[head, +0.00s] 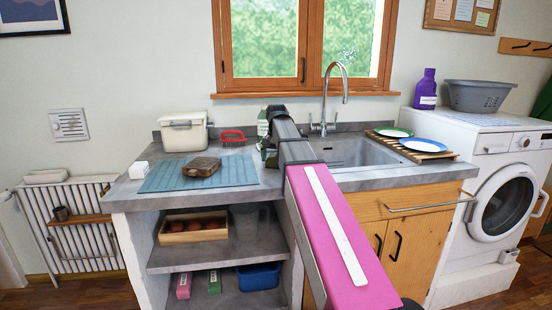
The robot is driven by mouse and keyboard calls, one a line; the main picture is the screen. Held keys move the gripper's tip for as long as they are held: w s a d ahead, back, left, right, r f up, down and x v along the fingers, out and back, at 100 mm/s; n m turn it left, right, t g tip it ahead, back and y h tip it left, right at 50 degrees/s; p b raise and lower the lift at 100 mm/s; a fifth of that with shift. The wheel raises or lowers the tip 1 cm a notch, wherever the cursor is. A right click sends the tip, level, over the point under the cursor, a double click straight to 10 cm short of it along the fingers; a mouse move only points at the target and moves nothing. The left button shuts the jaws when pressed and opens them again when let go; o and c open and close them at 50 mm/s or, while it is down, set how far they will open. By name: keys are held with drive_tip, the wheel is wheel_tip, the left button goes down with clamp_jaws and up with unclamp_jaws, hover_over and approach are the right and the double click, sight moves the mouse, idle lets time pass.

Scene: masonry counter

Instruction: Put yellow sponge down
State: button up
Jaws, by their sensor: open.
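I cannot make out a clearly yellow sponge in the head view. A brownish block (201,167) lies on a ribbed blue mat (160,180) on the left part of the counter; I cannot tell if it is the sponge. My pink arm reaches forward over the counter's front edge. My gripper (268,152) is open at its far end, between the mat and the sink. Its fingers are small and dark, and I see nothing held in them. The arm hides part of the counter behind it.
A white lidded bin (183,133), a red item (232,136) and a small white box (139,169) stand around the mat. A bottle (263,122) stands close behind my gripper. The sink (355,152) and a wooden rack (436,155) with two plates are to the right.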

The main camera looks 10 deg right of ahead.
sight(276, 156)
drive_tip(key=shift+r, duration=0.1)
wheel_tip(276, 156, up, 12)
drive_tip(key=shift+w, duration=0.25)
drive_tip(key=shift+s+d, duration=0.1)
idle(0.4)
